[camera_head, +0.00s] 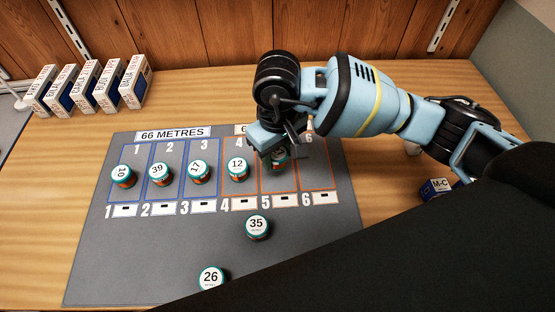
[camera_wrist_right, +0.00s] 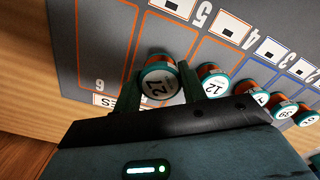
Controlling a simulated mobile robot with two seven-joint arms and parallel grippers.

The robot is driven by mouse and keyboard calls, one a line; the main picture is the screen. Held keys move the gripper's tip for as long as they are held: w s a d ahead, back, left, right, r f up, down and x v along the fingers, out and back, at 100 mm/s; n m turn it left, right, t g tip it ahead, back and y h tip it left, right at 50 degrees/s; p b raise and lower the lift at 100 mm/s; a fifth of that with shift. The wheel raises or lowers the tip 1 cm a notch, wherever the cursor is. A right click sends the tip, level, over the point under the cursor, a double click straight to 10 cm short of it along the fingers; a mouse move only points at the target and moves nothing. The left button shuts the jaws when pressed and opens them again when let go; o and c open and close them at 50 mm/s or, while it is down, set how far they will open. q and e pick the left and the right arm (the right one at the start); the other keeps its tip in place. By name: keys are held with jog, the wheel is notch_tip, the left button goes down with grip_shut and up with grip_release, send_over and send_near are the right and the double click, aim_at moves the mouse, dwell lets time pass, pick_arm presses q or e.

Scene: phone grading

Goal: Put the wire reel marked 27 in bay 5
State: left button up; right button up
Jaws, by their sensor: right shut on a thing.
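The wire reel marked 27 (camera_wrist_right: 157,84), with a white top, teal rim and orange-brown side, is between the fingers of my right gripper (camera_head: 279,157). In the head view the reel (camera_head: 278,161) is partly hidden by the gripper. The right gripper is shut on it at bay 5 (camera_head: 279,184), an orange-outlined rectangle on the grey mat (camera_head: 150,245). In the right wrist view the reel overlaps the inner part of bay 5 (camera_wrist_right: 165,36). I cannot tell whether it touches the mat. My left gripper is not in view.
Reels marked 10 (camera_head: 121,175), 39 (camera_head: 158,174), 17 (camera_head: 199,171) and 12 (camera_head: 238,169) stand in bays 1 to 4. Bay 6 (camera_head: 316,175) looks empty. Reels 35 (camera_head: 257,227) and 26 (camera_head: 211,279) stand at the front of the mat. A small blue box (camera_head: 437,188) is at right.

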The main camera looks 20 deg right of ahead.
aim_at(277, 156)
jog(key=shift+f, duration=1.75)
jog(key=shift+f, duration=0.15)
jog(key=o, duration=1)
jog(key=shift+c, duration=0.2)
notch_tip(277, 156, up, 12)
jog(key=shift+r, duration=0.15)
